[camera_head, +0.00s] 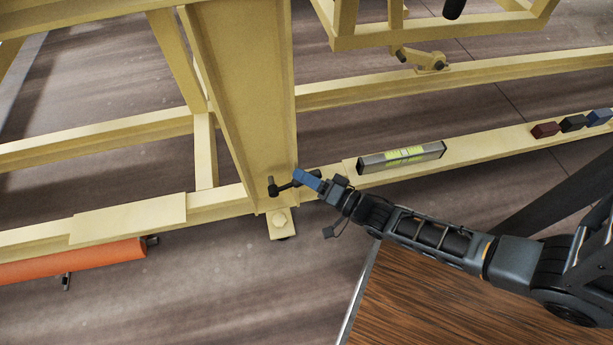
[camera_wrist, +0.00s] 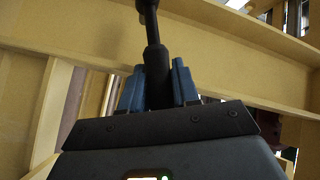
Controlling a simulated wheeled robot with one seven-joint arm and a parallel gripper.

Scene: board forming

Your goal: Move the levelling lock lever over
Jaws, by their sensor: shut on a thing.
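The black lock lever (camera_head: 284,187) sits low on the tan upright post (camera_head: 245,100), with its pivot end at the post and its handle pointing right. My gripper (camera_head: 304,180), with blue fingers, is at the handle end of the lever. In the wrist view, the lever (camera_wrist: 153,40) runs from the top of the picture down between the two blue fingers of my gripper (camera_wrist: 158,85). The fingers are shut on its thick dark grip. The part of the handle deep between the fingers is hidden.
A spirit level (camera_head: 401,157) lies on the tan rail right of the post, close above my arm. Red, black and blue blocks (camera_head: 573,123) sit farther right on the rail. An orange roller (camera_head: 75,262) is at lower left. A brown wooden surface (camera_head: 450,300) lies below my arm.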

